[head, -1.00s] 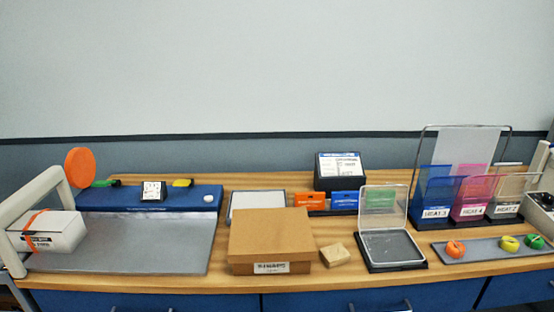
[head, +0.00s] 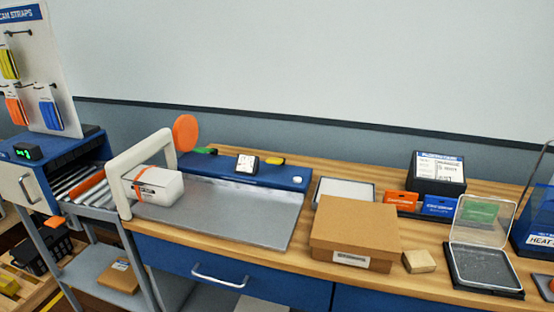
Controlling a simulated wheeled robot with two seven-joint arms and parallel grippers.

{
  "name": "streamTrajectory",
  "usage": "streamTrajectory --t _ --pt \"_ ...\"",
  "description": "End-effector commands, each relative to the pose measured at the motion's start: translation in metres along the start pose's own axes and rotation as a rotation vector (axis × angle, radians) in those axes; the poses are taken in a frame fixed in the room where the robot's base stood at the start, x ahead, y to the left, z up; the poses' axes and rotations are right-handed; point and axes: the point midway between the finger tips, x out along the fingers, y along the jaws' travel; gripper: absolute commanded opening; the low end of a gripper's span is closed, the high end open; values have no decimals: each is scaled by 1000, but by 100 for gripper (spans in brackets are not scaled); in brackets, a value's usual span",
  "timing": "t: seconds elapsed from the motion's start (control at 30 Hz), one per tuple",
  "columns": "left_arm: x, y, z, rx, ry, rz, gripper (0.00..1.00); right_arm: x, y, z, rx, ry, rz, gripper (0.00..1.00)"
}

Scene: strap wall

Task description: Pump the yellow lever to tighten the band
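A small yellow lever (head: 274,161) stands at the back of the blue strip (head: 225,170) behind the grey metal plate, right of a small white-faced display (head: 247,164). A green lever (head: 205,150) is left of the display. A white box (head: 162,186) sits at the plate's left end, by the white arch (head: 125,165). An orange band (head: 140,175) lies around the box's left part; how tight it is I cannot tell. Neither of my grippers is in view.
An orange disc (head: 186,132) stands behind the arch. A roller conveyor (head: 85,185) and a strap board (head: 45,60) are at left. A cardboard box (head: 355,228), wooden block (head: 419,260) and open clear case (head: 484,270) are at right. The metal plate (head: 240,205) is mostly bare.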

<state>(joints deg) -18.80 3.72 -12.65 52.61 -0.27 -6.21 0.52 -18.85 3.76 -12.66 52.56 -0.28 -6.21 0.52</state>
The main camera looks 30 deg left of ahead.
Motion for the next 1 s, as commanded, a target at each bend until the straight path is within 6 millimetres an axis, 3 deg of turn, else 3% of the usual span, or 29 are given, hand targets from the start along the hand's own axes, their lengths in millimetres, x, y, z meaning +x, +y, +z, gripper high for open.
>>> streamTrajectory --t 0.03,0.1,1.0 --pt "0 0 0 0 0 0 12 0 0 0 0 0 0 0" --pt "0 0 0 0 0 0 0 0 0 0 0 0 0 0" --pt "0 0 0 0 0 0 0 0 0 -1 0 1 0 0"
